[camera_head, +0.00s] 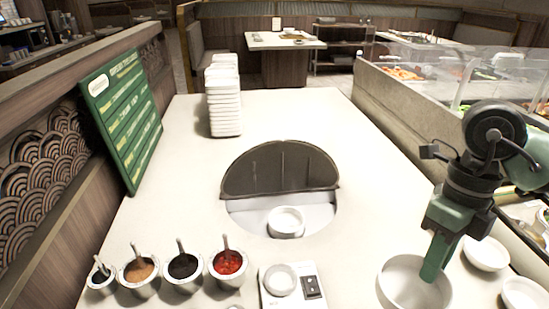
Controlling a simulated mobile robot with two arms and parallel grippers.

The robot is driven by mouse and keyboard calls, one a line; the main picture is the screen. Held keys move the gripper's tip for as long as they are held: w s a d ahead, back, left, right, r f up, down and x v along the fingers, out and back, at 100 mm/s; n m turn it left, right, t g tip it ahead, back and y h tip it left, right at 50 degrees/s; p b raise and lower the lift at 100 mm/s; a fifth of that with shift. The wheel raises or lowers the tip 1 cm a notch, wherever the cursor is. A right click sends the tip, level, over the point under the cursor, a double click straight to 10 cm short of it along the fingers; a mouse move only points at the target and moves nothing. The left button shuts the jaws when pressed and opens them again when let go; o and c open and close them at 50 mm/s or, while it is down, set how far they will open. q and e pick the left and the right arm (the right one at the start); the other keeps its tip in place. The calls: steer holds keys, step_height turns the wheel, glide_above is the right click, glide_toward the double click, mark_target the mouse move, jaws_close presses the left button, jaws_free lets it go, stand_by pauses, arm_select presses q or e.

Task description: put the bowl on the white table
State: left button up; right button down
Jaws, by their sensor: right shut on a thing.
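A white bowl (395,284) is at the lower right of the head view, over the near right part of the white table (300,110). My right gripper (433,270) comes down from the right and is shut on the bowl's right side, with a finger inside the bowl. I cannot tell whether the bowl touches the surface under it. My left gripper is not in view.
Several metal sauce pots (138,278) with spoons stand at the near left. A white device (293,287) with a round dish is beside them. A dark half-round lid (280,170) stands behind a small white bowl (286,221). White dishes (223,100) are stacked farther back.

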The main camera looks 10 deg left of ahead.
steer(key=m, duration=0.3)
steer(key=r+m+y, duration=0.1)
steer(key=m, duration=0.1)
steer(key=shift+w+t, duration=0.1)
steer(key=shift+t, duration=0.2)
steer(key=m, duration=0.3)
steer(key=shift+r+b, duration=0.2)
steer(key=shift+b, duration=0.1)
steer(key=m, duration=0.2)
steer(key=r+m+t, duration=0.1)
steer(key=m, duration=0.1)
steer(key=shift+w+a+y, duration=0.1)
steer(key=shift+y, duration=0.2)
steer(key=m, duration=0.2)
steer(key=r+m, duration=0.1)
steer(key=m, duration=0.1)
steer(key=shift+a+t+b, duration=0.1)
steer(key=shift+t+b, duration=0.2)
step_height(320, 180, down, 20)
steer(key=shift+f+p, duration=0.15)
steer(key=shift+p, duration=0.2)
steer(key=c, duration=1.4)
jaws_free()
steer(key=shift+c, duration=0.2)
step_height(320, 180, up, 12)
steer(key=d+b, duration=0.1)
steer(key=d, duration=0.1)
